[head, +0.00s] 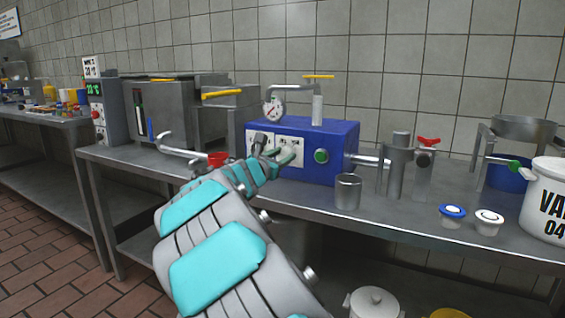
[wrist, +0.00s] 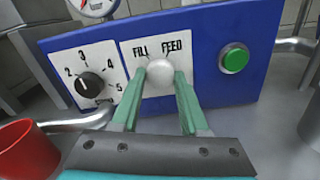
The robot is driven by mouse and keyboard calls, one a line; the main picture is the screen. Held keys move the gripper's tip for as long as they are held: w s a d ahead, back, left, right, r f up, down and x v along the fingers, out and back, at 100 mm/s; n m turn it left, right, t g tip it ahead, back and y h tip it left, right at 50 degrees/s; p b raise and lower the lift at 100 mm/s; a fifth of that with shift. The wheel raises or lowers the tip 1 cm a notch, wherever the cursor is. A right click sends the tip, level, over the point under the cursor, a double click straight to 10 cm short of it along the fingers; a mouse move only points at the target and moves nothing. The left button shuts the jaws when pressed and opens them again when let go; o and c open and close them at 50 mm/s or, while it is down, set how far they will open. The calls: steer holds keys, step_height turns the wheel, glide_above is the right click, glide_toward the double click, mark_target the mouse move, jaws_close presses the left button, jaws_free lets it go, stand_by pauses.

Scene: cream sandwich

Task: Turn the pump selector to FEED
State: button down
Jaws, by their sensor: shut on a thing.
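The blue pump box (head: 343,138) stands on the steel bench. Its front shows in the wrist view (wrist: 207,28) with a white plate (wrist: 128,52) marked FILL at left and FEED at right. The selector's pale round knob (wrist: 160,72) is below and between these two words. My gripper (wrist: 161,82) is shut on the knob, one green finger on each side. In the head view my gripper (head: 280,156) is at the box's front and hides the knob. The handle's pointing direction cannot be told.
A black numbered dial (wrist: 90,84) is left of the selector, and a green button (wrist: 234,59) is to its right. A red cup (wrist: 26,148) stands close at left. A metal cup (head: 348,192) stands right of my gripper on the bench (head: 400,215).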

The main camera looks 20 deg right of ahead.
steer(key=m+b, duration=0.1)
steer(key=m, duration=0.1)
steer(key=m+b, duration=0.1)
steer(key=b, duration=0.1)
steer(key=m+b, duration=0.1)
steer(key=m, duration=0.1)
steer(key=shift+f+m+b, duration=0.25)
steer(key=shift+m+b, duration=0.05)
steer(key=m+b, duration=0.2)
steer(key=shift+m, duration=0.3)
steer(key=shift+r+m+b, duration=0.1)
steer(key=shift+m+b, duration=0.95)
steer(key=shift+m, duration=0.15)
steer(key=shift+r, duration=0.1)
steer(key=shift+c, duration=2.1)
jaws_free()
